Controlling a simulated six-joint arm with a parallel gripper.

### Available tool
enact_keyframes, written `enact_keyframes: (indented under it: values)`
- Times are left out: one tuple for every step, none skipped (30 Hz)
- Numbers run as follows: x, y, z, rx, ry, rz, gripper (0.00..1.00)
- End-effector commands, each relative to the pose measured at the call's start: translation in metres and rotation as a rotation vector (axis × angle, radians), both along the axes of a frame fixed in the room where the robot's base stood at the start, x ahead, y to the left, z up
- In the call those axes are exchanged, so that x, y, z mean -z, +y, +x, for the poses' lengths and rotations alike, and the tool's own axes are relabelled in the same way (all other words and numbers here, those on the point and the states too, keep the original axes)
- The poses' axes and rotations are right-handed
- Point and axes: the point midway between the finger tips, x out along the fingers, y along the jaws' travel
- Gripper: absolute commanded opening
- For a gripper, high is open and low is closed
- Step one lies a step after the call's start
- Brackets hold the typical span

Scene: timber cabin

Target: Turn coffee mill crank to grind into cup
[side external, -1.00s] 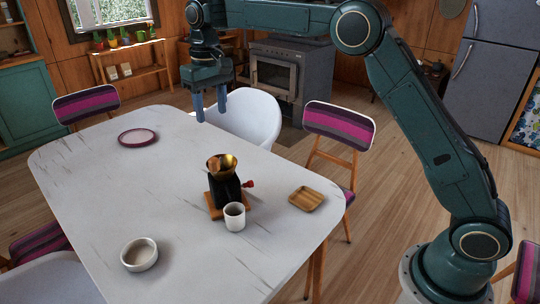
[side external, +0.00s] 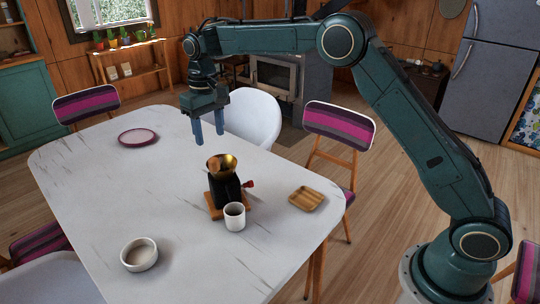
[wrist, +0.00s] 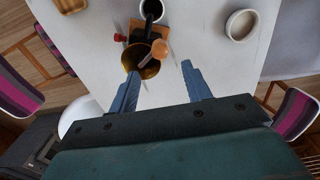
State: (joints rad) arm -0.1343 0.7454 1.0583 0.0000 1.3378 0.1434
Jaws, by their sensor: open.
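The coffee mill (side external: 223,188) stands upright on a wooden base on the white table, with a brass bowl on top and a red knob at its right side. In the wrist view the mill's brass bowl (wrist: 149,66) shows with the crank's wooden knob (wrist: 160,48) over its edge. A white cup (side external: 234,217) stands in front of the mill; the wrist view shows it from above (wrist: 152,10), dark inside. My gripper (side external: 209,138) is open and empty, pointing down above and behind the mill, touching nothing. Its two blue fingers (wrist: 159,82) show apart in the wrist view.
A small wooden tray (side external: 306,199) lies right of the mill. A white bowl (side external: 139,254) is at the front left and a pink-rimmed plate (side external: 137,137) at the back left. Chairs surround the table (side external: 95,190). The table's left middle is clear.

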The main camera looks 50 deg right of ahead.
Motion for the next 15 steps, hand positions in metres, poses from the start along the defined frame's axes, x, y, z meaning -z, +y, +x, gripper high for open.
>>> enact_keyframes:
  values:
    - [0.009, 0.0, -0.001, 0.0, 0.004, -0.001, 0.49]
    - [0.014, 0.0, -0.001, 0.0, 0.004, -0.001, 0.49]
    - [0.02, 0.0, -0.001, 0.0, 0.005, -0.001, 0.49]
    - [0.024, 0.0, -0.001, 0.0, 0.003, 0.0, 0.49]
    - [0.029, 0.0, -0.001, 0.0, 0.004, -0.001, 0.49]
    - [0.035, 0.0, -0.001, 0.0, 0.004, -0.001, 0.49]
    - [0.04, 0.0, -0.001, 0.0, 0.003, 0.0, 0.49]
    - [0.044, 0.0, -0.001, 0.0, 0.003, 0.0, 0.49]
    - [0.05, 0.0, -0.001, 0.0, 0.003, -0.001, 0.49]
    - [0.055, 0.0, -0.001, 0.0, 0.004, -0.001, 0.49]
    - [0.059, 0.0, -0.001, 0.0, 0.003, 0.0, 0.49]
    - [0.064, 0.0, -0.001, 0.0, 0.003, 0.0, 0.49]
    - [0.068, 0.0, -0.001, 0.0, 0.003, -0.001, 0.49]
    - [0.071, 0.0, -0.001, 0.0, 0.003, 0.0, 0.49]
    - [0.075, 0.0, -0.001, 0.0, 0.002, 0.0, 0.49]
